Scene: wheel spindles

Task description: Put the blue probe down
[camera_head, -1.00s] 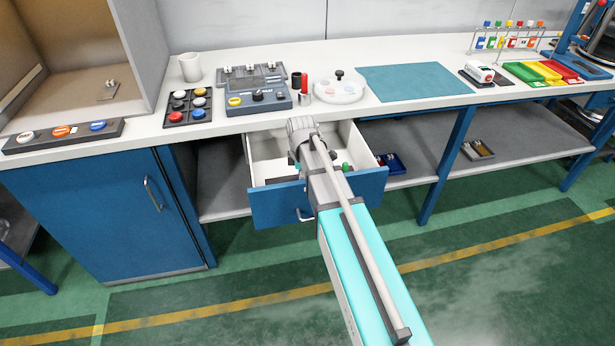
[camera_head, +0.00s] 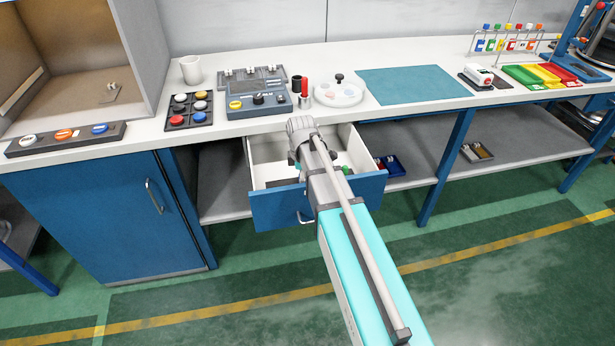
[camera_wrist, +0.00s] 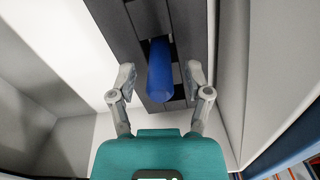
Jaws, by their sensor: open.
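The blue probe (camera_wrist: 160,72) is a rounded blue bar in the wrist view. Its far end is at a slot in a dark grey slotted holder (camera_wrist: 126,22); how deep it sits is unclear. My gripper (camera_wrist: 161,78) is open, with one finger on each side of the probe and a visible gap on both sides. In the head view, my arm reaches over the open drawer (camera_head: 275,209) and hides the probe and most of my gripper.
The pale drawer wall (camera_wrist: 232,75) runs close to the right of my gripper in the wrist view. Above the drawer, the bench carries a grey control box (camera_head: 258,102) and a round white tray (camera_head: 338,94). A blue mat (camera_head: 412,83) lies bare.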

